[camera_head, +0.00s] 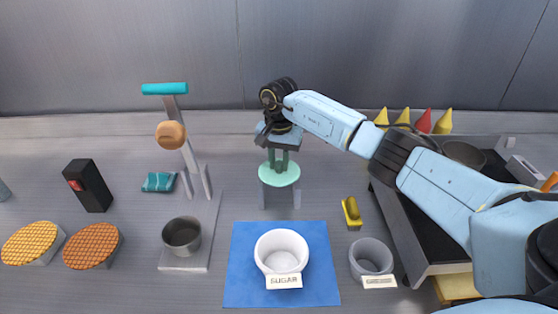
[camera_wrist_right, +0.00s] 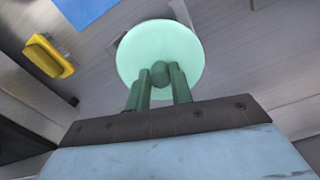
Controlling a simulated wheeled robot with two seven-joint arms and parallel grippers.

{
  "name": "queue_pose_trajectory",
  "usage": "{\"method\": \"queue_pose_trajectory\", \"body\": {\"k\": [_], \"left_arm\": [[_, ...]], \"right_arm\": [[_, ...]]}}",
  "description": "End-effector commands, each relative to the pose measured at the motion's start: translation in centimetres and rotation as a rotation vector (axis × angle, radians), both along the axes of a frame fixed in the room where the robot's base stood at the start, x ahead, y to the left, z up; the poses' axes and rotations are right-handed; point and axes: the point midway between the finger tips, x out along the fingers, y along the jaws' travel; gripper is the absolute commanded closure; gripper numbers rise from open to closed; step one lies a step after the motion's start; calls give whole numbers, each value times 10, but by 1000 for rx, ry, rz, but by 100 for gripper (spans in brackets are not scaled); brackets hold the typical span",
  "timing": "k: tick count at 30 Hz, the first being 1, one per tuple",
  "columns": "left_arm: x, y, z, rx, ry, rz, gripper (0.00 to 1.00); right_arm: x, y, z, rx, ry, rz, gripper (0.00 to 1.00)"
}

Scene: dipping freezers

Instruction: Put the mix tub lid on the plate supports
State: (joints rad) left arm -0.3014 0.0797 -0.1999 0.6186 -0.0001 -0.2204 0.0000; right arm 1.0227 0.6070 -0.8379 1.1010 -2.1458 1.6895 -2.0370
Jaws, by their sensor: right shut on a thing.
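The mix tub lid (camera_head: 280,177) is a round mint-green disc, roughly level in the head view. My right gripper (camera_head: 279,158) is shut on its knob from above. In the right wrist view the lid (camera_wrist_right: 160,45) fills the upper middle, with its darker green knob between the fingertips (camera_wrist_right: 160,78). Grey upright pieces, seemingly the plate supports (camera_head: 296,200), show directly below the lid in the head view. The lid hides their tops, and I cannot tell whether it touches them. My left gripper is not in view.
A white SUGAR tub (camera_head: 282,251) stands on a blue mat (camera_head: 240,285) in front. A grey tub (camera_head: 371,258) and a yellow-handled item (camera_head: 351,213) are to the right. A press with a metal cup (camera_head: 182,236) is left. A dark griddle (camera_head: 405,225) lies under my right arm.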

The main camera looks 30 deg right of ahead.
Motion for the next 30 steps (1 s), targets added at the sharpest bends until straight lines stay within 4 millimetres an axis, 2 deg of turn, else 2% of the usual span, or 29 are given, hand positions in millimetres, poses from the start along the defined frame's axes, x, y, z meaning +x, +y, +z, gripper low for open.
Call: {"method": "queue_pose_trajectory", "body": {"k": [19, 20, 24, 25, 30], "left_arm": [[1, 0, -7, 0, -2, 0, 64], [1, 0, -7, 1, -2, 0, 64], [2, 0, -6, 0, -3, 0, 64], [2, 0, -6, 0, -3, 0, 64], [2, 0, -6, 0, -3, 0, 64]], "right_arm": [[0, 0, -8, 0, 0, 0, 100], [0, 0, -8, 0, 0, 0, 75], [0, 0, -7, 0, 0, 0, 57], [0, 0, -7, 0, 0, 0, 53], [0, 0, -7, 0, 0, 0, 52]]}}
